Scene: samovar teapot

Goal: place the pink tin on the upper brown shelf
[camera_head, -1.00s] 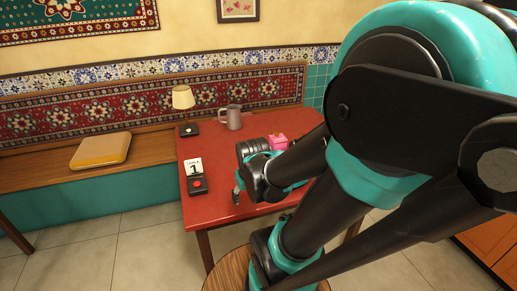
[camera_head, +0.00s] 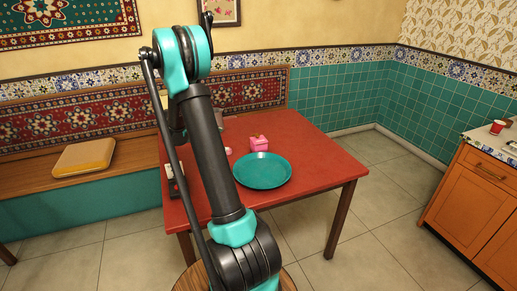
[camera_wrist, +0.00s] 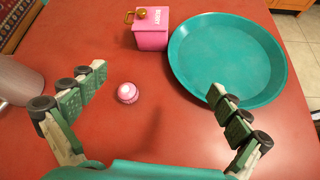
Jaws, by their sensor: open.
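The pink tin (camera_head: 258,144) stands upright on the red table beside a teal plate. My gripper (camera_wrist: 157,81) is open and empty above the table. A small round pink item (camera_wrist: 128,93) sits below and between its fingers, apart from them. In the head view my arm hides the gripper. I cannot make out an upper brown shelf in either view.
The teal plate (camera_head: 262,171) lies right of the tin; in the wrist view the right finger overlaps its rim. A grey mug (camera_wrist: 18,82) stands at the left. An orange-brown cabinet (camera_head: 480,198) stands at the far right, with open floor between it and the red table (camera_head: 312,160).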

